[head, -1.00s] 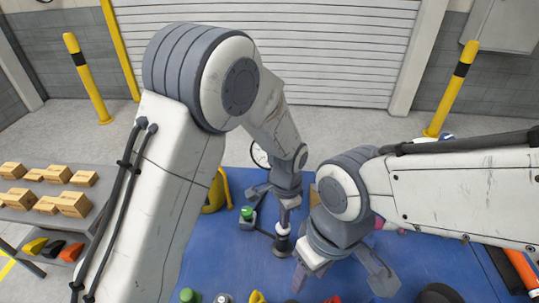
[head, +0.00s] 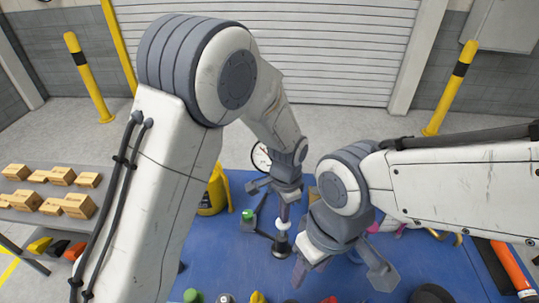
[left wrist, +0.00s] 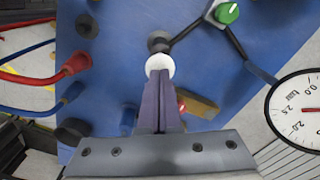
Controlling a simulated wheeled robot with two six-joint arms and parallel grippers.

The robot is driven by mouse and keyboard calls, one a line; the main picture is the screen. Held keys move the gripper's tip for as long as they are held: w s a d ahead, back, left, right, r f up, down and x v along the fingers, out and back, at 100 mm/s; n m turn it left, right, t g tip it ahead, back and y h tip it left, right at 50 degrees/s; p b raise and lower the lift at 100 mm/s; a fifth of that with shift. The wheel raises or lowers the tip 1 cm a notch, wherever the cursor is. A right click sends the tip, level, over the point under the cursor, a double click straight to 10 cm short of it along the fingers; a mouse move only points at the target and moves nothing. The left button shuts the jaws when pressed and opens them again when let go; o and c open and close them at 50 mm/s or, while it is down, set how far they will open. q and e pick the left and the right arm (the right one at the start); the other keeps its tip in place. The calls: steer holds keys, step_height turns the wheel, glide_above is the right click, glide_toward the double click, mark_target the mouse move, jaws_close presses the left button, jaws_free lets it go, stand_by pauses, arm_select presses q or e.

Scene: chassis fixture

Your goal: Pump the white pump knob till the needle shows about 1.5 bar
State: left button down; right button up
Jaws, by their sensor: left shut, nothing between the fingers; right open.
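The white pump knob (head: 282,225) sits on top of the dark pump body (head: 281,244) on the blue mat. It also shows in the left wrist view (left wrist: 160,64). My left gripper (head: 283,212) is shut and empty, pointing down at the knob with its tips right at it; I cannot tell whether they touch. The pressure gauge (head: 261,157) is partly hidden by my left arm in the head view. In the left wrist view the gauge (left wrist: 293,112) is cut by the right edge; its red needle shows, but the reading is unclear. My right gripper (head: 342,274) is open, over the mat.
A green knob (head: 247,214) stands left of the pump, with dark hoses nearby. A yellow container (head: 213,190) is further left. A shelf with several boxes (head: 62,175) stands at the left. An orange cylinder (head: 510,266) lies at the right. Blue mat (head: 225,255) is bare left of the pump.

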arm_select(q)
steer(key=shift+f+b, duration=1.7)
steer(key=shift+f, duration=0.7)
step_height(320, 180, up, 5)
steer(key=p, duration=0.4)
steer(key=shift+f, duration=0.2)
step_height(320, 180, down, 5)
steer(key=b, duration=0.3)
steer(key=shift+b, duration=0.35)
step_height(320, 180, up, 5)
steer(key=p, duration=0.4)
